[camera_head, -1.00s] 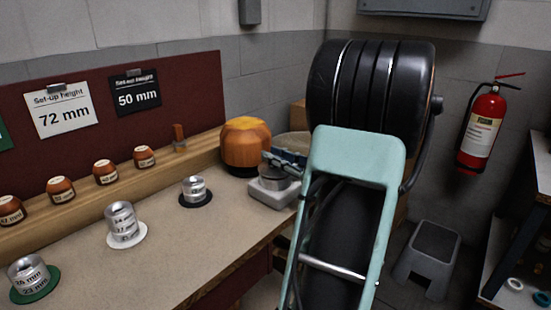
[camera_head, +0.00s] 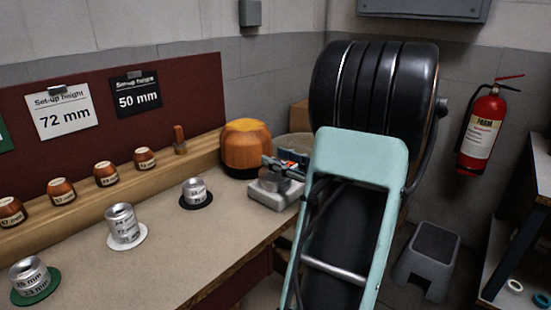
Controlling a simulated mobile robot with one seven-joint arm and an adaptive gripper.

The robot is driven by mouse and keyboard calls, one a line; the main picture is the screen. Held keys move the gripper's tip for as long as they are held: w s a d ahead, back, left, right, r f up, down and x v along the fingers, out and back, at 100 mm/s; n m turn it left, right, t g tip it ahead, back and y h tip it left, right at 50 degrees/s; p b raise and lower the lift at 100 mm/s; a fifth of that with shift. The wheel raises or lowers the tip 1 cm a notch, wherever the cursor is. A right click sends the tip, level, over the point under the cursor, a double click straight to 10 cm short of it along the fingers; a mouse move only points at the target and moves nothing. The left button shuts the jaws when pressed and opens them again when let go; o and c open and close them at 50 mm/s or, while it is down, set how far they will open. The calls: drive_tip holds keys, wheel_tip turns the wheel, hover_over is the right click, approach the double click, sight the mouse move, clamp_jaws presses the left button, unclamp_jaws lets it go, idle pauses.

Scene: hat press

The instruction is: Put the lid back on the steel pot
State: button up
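My gripper (camera_head: 276,163) is small and dark in this view, just above and behind the pot's rim as seen here. Whether it touches the pot cannot be told. My arm hides part of the gripper, and its fingertips are too small to show whether they are open or shut. I cannot make out a separate lid, in the gripper or on the bench.
An orange-brown dome (camera_head: 245,148) stands close to the left of the pot. Weights stand on a black disc (camera_head: 196,202), a white disc (camera_head: 127,238) and a green disc (camera_head: 36,287). Small brown knobs (camera_head: 106,174) line the wooden ledge. The bench middle (camera_head: 150,200) is clear.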

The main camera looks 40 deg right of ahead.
drive_tip(key=s+p, duration=0.1)
drive_tip(key=s, duration=0.9)
drive_tip(key=shift+s+d, duration=0.4)
drive_tip(key=shift+d, duration=0.05)
drive_tip(key=shift+f, duration=0.1)
